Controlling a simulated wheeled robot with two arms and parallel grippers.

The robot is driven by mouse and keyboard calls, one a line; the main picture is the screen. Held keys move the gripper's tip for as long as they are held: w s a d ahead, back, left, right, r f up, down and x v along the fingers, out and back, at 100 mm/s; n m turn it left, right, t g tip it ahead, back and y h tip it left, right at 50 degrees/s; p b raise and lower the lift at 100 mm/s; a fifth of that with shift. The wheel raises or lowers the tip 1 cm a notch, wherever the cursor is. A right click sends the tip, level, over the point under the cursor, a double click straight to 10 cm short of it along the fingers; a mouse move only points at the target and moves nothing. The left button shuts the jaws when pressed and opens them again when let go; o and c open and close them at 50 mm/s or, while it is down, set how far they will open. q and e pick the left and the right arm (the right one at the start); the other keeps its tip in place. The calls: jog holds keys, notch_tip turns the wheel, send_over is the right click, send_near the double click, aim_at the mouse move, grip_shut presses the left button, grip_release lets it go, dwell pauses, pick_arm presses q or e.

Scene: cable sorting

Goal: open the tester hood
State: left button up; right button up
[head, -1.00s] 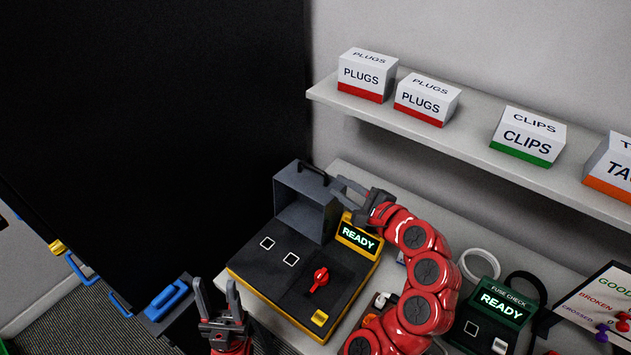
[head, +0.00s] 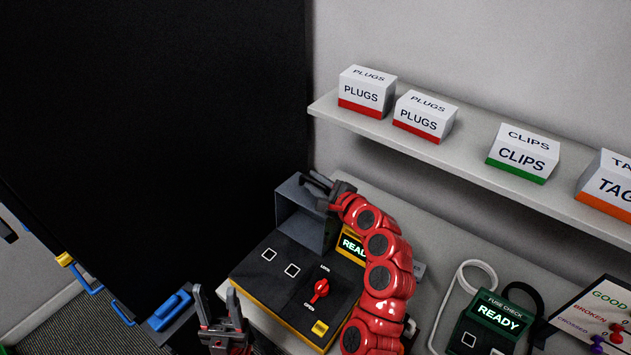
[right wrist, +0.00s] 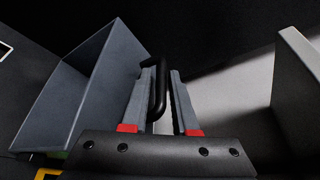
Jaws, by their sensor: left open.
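The tester (head: 262,286) is a black box with yellow edges. Its grey hood (head: 297,222) stands raised at the back left, its hollow side facing the front. A red knob (head: 320,289) sits on the panel between the words LOCK and OPEN. My right gripper (head: 322,182) is at the top of the hood. In the right wrist view its fingers (right wrist: 162,95) stand on either side of the hood's black handle (right wrist: 158,88), with a gap visible, so it looks open. My left gripper (head: 217,305) is open and empty, in front of the tester's left edge.
A shelf (head: 450,152) with labelled boxes, such as the CLIPS box (head: 522,157), runs above on the right. A fuse checker (head: 488,325) stands right of my right arm. A dark panel fills the left. Blue handles (head: 170,309) show at lower left.

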grip_shut()
dwell(1.4)
